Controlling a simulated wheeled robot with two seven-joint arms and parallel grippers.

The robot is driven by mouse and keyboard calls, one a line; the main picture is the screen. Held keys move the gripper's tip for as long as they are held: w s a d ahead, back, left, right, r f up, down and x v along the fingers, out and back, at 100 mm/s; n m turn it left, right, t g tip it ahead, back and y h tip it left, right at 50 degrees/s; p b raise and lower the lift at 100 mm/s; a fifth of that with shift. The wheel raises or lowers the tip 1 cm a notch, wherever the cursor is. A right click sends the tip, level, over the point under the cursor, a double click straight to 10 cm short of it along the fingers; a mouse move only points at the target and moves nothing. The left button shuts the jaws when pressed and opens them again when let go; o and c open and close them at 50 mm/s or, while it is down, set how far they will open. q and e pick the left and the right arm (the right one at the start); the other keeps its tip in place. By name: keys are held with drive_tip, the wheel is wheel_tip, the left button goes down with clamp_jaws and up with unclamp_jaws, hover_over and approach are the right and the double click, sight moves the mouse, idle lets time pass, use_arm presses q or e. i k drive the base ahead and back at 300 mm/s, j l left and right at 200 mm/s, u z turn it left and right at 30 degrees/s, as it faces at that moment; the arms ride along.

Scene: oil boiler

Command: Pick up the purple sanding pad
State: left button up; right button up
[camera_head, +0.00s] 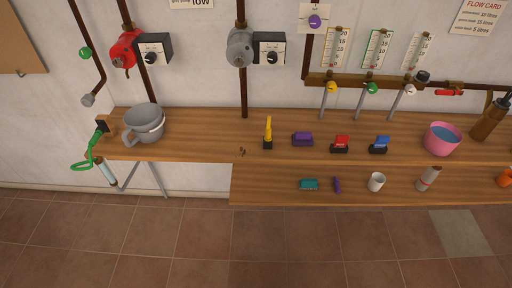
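One is a purple block (302,139) lying flat on the wooden bench, between a yellow-handled tool and a red-topped block. The other is a small, narrow purple piece (337,185) on the lower shelf, between a teal block and a white cup. I cannot tell for sure from their shapes which one is the sanding pad. Both stand free, with nothing on top of them. Neither of my grippers is in view.
On the bench (205,142) are a grey pot (145,122), the yellow-handled tool (268,134), red (340,143) and blue (379,144) blocks and a pink bucket (442,139). The shelf holds a teal block (308,184), white cup (376,182) and cylinder (428,178). The tiled floor is clear.

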sight(300, 139)
drive_tip(key=j+z, duration=0.3)
drive_tip(key=j, duration=1.4)
